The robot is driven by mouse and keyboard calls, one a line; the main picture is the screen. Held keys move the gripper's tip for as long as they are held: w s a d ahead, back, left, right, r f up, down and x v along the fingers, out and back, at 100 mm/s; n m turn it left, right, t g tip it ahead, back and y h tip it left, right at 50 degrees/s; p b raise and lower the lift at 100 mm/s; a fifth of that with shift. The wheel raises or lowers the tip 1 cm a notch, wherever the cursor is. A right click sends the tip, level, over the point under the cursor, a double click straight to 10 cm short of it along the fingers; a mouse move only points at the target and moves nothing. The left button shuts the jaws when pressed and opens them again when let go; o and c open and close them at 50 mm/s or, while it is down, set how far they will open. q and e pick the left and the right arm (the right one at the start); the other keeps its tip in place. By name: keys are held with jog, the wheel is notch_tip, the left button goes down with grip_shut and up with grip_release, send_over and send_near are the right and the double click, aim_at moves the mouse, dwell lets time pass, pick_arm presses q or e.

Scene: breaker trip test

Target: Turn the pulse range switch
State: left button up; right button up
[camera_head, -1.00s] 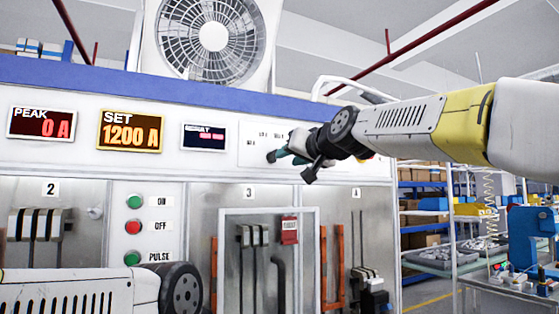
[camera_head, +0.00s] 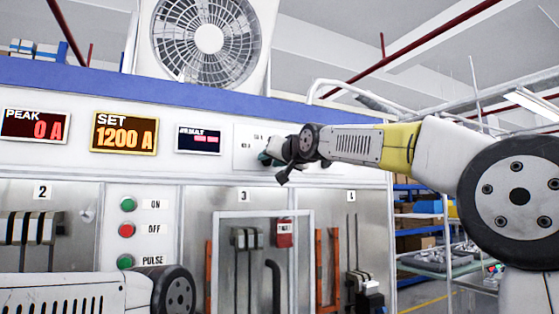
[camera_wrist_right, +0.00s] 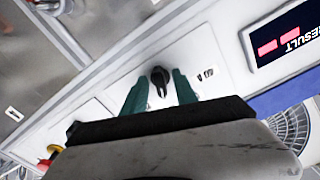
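The pulse range switch is a black knob (camera_wrist_right: 160,80) on a white panel plate, seen in the right wrist view. My right gripper (camera_wrist_right: 160,92) is open, with one green finger on each side of the knob. Small gaps show between the fingers and the knob; I cannot tell whether they touch it. In the head view my right gripper (camera_head: 265,158) is at the white switch plate (camera_head: 246,140) right of the result display, and it hides the knob. Only a link of my left arm shows at the lower left; the left gripper is out of frame.
Left of the plate are the result display (camera_head: 199,140), the set display (camera_head: 124,133) reading 1200 A and the peak display (camera_head: 35,126) reading 0 A. Below are green and red push buttons (camera_head: 127,230). In the right wrist view a red-and-yellow button (camera_wrist_right: 48,155) shows at lower left.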

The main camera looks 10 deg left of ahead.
jog(key=shift+c, duration=0.2)
grip_shut()
jog(key=shift+n, duration=0.4)
jog(key=n, duration=0.3)
jog(key=shift+d+n, duration=0.1)
jog(key=shift+n, duration=0.2)
jog(key=n, duration=0.3)
jog(key=shift+n, duration=4.2)
